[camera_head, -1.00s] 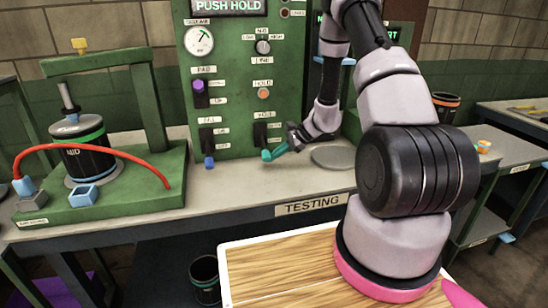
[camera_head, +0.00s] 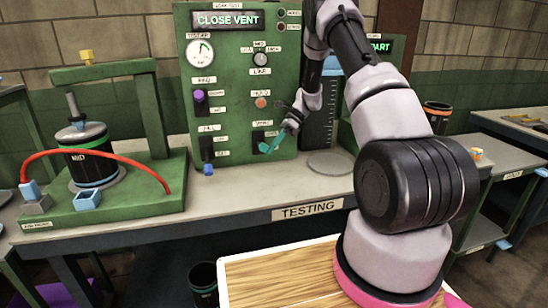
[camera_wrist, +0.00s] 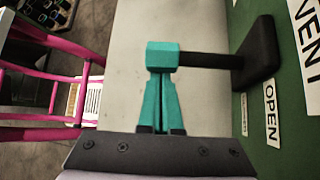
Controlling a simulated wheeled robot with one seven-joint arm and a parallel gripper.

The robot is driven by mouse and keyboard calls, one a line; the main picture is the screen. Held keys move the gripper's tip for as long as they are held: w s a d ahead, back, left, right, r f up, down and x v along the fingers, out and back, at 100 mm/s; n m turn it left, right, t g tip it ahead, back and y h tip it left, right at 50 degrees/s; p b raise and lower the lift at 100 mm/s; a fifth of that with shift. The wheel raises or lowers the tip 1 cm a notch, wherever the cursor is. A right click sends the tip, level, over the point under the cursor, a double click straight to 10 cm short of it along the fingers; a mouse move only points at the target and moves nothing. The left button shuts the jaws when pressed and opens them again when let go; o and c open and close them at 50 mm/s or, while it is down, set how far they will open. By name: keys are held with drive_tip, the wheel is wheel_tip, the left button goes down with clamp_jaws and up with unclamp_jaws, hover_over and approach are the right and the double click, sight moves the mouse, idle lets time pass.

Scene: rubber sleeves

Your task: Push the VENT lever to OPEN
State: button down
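The VENT lever is a black arm with a teal knob (camera_wrist: 162,54). It juts out from its black plate on the green panel, and the knob also shows in the head view (camera_head: 264,149). A white OPEN label (camera_wrist: 270,114) is on the panel beside the plate, near a large VENT label (camera_wrist: 307,38). My gripper (camera_wrist: 160,78) has its teal fingers together, with the tips right at the knob. I cannot tell whether they press on it. In the head view my gripper (camera_head: 277,141) comes from the right, and the lever's arm is partly hidden.
The panel's display (camera_head: 227,20) reads CLOSE VENT. A black lever with a blue tip (camera_head: 208,168) and an orange button (camera_head: 261,102) are nearby. A green fixture (camera_head: 110,200) with a red hose stands left on the grey bench (camera_head: 235,196). A round plate (camera_head: 330,163) lies at right.

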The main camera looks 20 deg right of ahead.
drive_tip(key=shift+w+r, duration=0.1)
drive_tip(key=shift+r, duration=1.05)
drive_tip(key=shift+f, duration=0.15)
